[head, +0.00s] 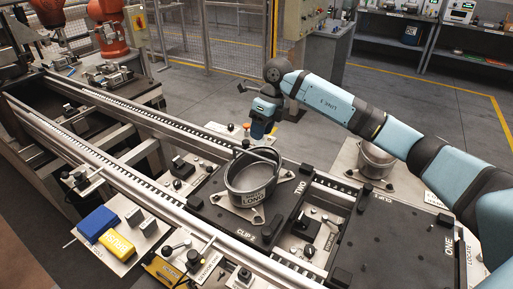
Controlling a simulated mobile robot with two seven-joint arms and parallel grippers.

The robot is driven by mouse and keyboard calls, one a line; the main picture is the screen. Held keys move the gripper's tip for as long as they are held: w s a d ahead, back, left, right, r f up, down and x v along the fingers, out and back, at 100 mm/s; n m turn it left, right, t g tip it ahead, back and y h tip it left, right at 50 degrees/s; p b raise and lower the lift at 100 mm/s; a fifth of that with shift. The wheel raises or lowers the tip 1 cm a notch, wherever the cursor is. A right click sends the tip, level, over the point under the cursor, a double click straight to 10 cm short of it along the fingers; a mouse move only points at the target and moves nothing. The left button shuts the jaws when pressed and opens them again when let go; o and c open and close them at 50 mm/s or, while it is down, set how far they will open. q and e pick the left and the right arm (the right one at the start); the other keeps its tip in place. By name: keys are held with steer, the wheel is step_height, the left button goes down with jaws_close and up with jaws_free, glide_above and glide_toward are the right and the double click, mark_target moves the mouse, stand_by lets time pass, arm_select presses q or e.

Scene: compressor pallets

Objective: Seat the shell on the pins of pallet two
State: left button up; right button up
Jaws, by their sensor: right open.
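A grey metal shell (250,185), a round open pot marked LONG with a raised handle-like bar across its rim, stands upright on pallet two (203,205). Pale bracket feet show around its base. The pins are hidden beneath it, so I cannot tell how it sits on them. My right gripper (258,136) points down just behind the shell's far rim, apart from it as far as I can see. It is open and holds nothing visible. My left gripper is out of view.
Pallet one (400,235) lies to the right, its plate bare. Another metal pot (375,160) stands on a side plate behind it. Conveyor rails (130,107) run to the upper left. Blue (97,223) and yellow (118,246) blocks and control knobs sit at the front left.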

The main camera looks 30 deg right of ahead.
steer(key=v, duration=0.5)
steer(key=shift+r, duration=0.15)
